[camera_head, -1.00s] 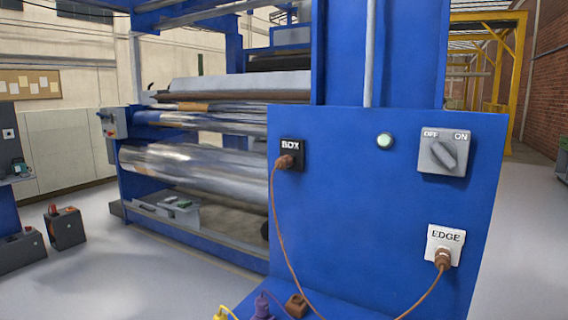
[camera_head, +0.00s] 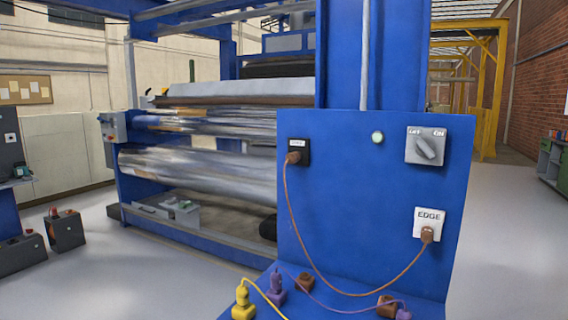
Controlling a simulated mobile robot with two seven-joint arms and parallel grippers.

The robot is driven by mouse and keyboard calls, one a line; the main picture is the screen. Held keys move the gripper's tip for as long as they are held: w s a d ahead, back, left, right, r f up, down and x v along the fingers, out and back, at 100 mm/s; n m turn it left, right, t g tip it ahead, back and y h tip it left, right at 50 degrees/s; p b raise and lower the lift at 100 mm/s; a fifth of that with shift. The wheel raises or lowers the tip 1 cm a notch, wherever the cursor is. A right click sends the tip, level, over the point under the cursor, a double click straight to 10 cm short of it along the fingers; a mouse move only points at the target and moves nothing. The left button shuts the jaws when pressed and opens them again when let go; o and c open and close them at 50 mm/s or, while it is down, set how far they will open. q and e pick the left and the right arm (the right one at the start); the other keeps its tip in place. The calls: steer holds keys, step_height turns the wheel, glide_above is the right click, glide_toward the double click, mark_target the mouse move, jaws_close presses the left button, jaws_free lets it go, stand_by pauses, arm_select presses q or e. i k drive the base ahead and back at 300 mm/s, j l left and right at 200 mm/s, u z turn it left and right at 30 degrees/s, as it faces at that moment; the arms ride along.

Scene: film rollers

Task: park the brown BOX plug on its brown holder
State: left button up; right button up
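A brown plug (camera_head: 294,157) sits in the black BOX socket (camera_head: 305,145) at the upper left of the blue panel. Its brown cable (camera_head: 306,240) hangs in a loop to a second brown plug (camera_head: 427,234) in the white EDGE socket (camera_head: 431,217). On the blue shelf below, a brown holder (camera_head: 306,282) stands empty beside the purple one. Another brown holder (camera_head: 386,305) stands farther right, near the picture's lower edge. Neither of my grippers is in view.
A yellow plug (camera_head: 243,296) and a purple plug (camera_head: 276,284) stand at the shelf's left, with cables running off them. Another purple plug (camera_head: 403,313) is cut off at the lower edge. A grey OFF/ON switch (camera_head: 426,146) and a lamp (camera_head: 377,137) are on the panel.

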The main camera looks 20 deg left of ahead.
mark_target(293, 157)
steer(key=k, duration=0.2)
steer(key=z, duration=1.4)
steer(key=k+j, duration=0.1)
steer(key=j, duration=0.5)
steer(key=k+j, duration=0.1)
steer(key=j, duration=0.5)
steer(key=k+j, duration=0.1)
steer(key=j, duration=0.5)
steer(key=k+j, duration=0.1)
steer(key=j, duration=1.15)
steer(key=k+j, duration=0.15)
steer(key=j, duration=0.45)
